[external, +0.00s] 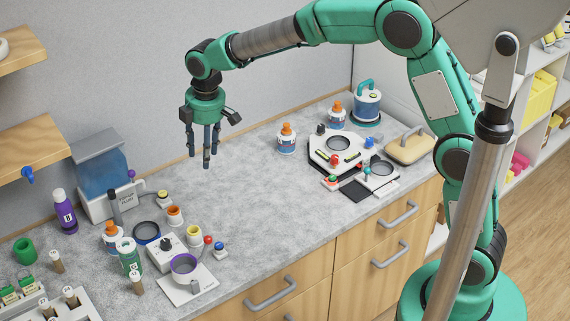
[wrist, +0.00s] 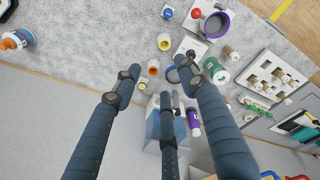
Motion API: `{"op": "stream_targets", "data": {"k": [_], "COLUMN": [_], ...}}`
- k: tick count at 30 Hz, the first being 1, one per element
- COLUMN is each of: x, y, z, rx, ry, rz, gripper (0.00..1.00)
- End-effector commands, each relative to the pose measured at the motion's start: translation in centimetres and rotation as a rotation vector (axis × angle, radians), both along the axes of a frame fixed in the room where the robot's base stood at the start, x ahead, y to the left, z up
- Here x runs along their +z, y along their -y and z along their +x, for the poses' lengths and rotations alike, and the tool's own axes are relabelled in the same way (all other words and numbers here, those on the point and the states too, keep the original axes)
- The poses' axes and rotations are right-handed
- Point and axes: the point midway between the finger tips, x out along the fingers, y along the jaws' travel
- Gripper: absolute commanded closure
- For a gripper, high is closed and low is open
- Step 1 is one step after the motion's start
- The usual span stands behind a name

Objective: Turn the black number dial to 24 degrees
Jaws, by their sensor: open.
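A small white device (external: 162,256) with a black knob (external: 166,244) on top stands at the front left of the counter. A second black knob (external: 320,129) shows on a larger white device (external: 322,150) at the back right. No numbers can be read on either, so I cannot tell which is the number dial. My gripper (external: 205,158) hangs fingers-down above the bare middle of the counter, touching nothing. Its three fingers are spread and empty, and they also show in the wrist view (wrist: 161,80).
A purple-rimmed cup (external: 184,265), a purple bottle (external: 64,212), a blue-tanked machine (external: 103,175) and several small jars crowd the left. Orange-capped bottles (external: 287,138) and a tan case (external: 409,147) stand at the right. The counter's middle (external: 250,200) is clear.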

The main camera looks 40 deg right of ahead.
Motion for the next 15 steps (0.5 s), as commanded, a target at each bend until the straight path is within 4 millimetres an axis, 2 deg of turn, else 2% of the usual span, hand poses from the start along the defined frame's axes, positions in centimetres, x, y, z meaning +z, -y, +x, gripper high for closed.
{"op": "stream_targets", "data": {"k": [1, 6, 15], "x": [-1.0, -4.3, -10.7], "y": [-1.3, -5.1, -11.4], "z": [0.6, 2.3, 4.0], "rx": [0.029, 0.133, 0.307], "ry": [-0.011, -0.038, -0.081], "rz": [-0.007, -0.027, -0.057], "gripper": [0.58, 0.58, 0.58]}}
